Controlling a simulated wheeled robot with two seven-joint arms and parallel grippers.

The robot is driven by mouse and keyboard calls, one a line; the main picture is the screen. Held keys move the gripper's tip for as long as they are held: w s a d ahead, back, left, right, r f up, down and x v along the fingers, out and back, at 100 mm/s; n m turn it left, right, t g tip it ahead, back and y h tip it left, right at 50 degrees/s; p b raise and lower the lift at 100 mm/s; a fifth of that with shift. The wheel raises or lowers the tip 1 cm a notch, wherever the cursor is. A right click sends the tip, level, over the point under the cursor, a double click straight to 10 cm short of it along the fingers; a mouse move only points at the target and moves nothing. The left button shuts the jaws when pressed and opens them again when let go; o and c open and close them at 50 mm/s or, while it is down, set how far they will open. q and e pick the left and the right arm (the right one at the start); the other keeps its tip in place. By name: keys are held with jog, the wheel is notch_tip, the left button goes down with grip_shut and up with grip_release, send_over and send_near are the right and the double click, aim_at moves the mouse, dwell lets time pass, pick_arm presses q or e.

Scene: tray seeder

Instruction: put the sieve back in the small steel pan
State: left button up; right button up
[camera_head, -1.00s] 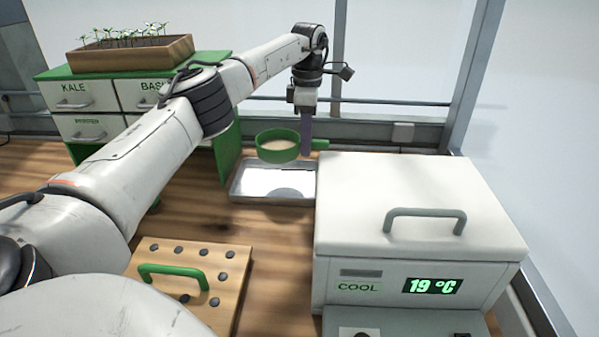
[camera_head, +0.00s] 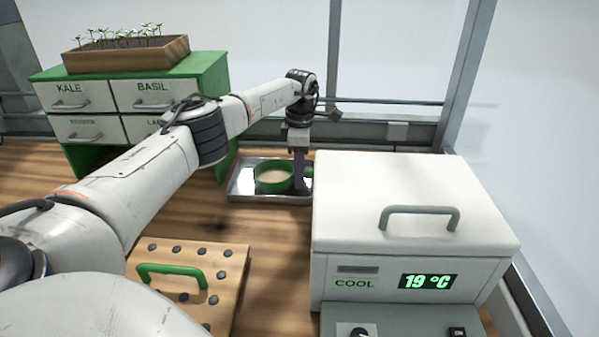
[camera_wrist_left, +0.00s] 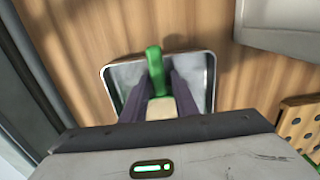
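The sieve (camera_head: 272,180), a green ring with a pale tan inside, sits low within the rim of the small steel pan (camera_head: 240,192). Whether its underside touches the pan floor cannot be told. My left gripper (camera_head: 299,180) points down at the right side of the sieve, its dark fingers closed around the green handle. In the left wrist view the handle (camera_wrist_left: 155,62) shows between the fingers (camera_wrist_left: 160,88), inside the shiny pan (camera_wrist_left: 208,66). The fingers hide part of the sieve and pan. My right gripper is out of view.
A white cooler box (camera_head: 415,190) stands close to the pan's right. A drawer cabinet (camera_head: 140,130) with a seedling tray (camera_head: 125,57) stands left. A wooden board (camera_head: 230,285) with a green handle lies in front. A wall rail runs behind.

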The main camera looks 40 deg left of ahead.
pick_arm(q)
jog(key=shift+o, duration=0.6)
jog(key=shift+r, duration=0.1)
jog(key=shift+w+r, duration=0.1)
jog(key=shift+r, duration=0.15)
notch_tip(320, 180, up, 12)
jog(key=shift+f, duration=0.25)
